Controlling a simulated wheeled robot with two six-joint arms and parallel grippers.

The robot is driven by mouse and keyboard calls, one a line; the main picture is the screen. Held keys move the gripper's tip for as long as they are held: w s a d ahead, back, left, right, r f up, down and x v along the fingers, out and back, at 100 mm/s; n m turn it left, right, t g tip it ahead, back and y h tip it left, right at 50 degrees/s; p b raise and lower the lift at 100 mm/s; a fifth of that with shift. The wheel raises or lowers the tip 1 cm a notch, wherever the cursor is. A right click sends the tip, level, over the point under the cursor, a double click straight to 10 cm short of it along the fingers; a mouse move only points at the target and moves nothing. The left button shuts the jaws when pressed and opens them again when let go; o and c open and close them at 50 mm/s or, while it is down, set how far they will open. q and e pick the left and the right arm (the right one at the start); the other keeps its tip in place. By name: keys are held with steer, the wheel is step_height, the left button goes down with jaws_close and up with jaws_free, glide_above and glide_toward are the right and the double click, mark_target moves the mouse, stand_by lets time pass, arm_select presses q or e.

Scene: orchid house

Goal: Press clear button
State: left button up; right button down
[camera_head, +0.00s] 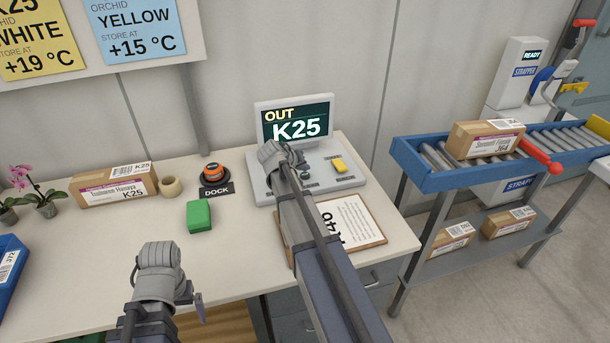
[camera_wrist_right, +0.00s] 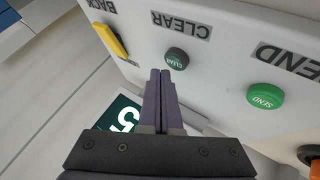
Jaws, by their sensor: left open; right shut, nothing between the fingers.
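The control console (camera_head: 262,186) stands on the bench, with a screen (camera_head: 296,124) reading "OUT K25". In the right wrist view, the round dark clear button (camera_wrist_right: 177,58) sits below its CLEAR label, between the yellow back button (camera_wrist_right: 110,41) and the green send button (camera_wrist_right: 265,97). My right gripper (camera_wrist_right: 160,73) is shut and empty, its tips close to the clear button and slightly left of it; I cannot tell whether they touch. In the head view my right arm covers part of the console. My left gripper (camera_head: 160,256) is open, low over the bench's front.
A roller conveyor (camera_head: 440,180) stands at the right.

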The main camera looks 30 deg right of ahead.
mark_target(304, 177)
steer(key=shift+f+b, duration=0.45)
steer(key=shift+f+b, duration=0.4)
steer(key=shift+b, duration=0.05)
stand_by(0.7)
stand_by(0.3)
steer(key=shift+r+p, duration=0.9)
step_height(304, 177, up, 5)
steer(key=p, duration=0.5)
stand_by(0.5)
